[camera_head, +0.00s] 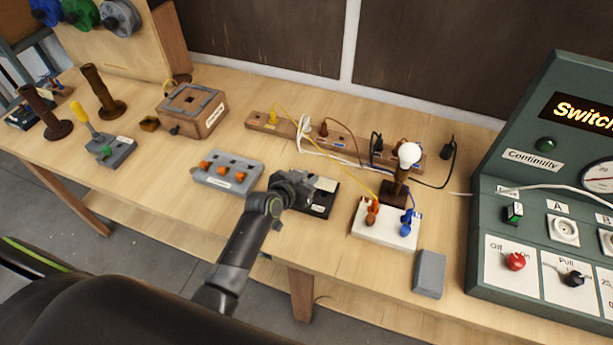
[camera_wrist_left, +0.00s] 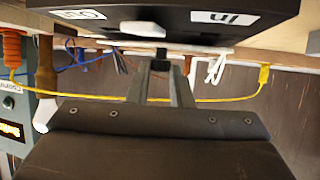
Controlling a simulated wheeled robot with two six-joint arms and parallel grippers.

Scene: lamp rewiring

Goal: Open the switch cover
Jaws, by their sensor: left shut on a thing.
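The switch is a low black box (camera_head: 319,208) with white labels, on the table's front half. A pale grey-beige piece (camera_head: 326,184) shows at its top beside my gripper; I cannot tell whether it is the cover. My left gripper (camera_head: 300,188) is at the box's left side, and its fingers are largely hidden by the wrist. In the left wrist view, the black box (camera_wrist_left: 210,32) fills the top, with an upside-down "In" label. The gripper fingers (camera_wrist_left: 160,72) are close together against its edge, shut on a small part of it. My right gripper is not in view.
A grey block with orange knobs (camera_head: 227,172) lies left of the switch. Cables run behind from a wooden strip (camera_head: 345,142). A grey block (camera_head: 429,273) and green test panel (camera_head: 540,225) stand at right.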

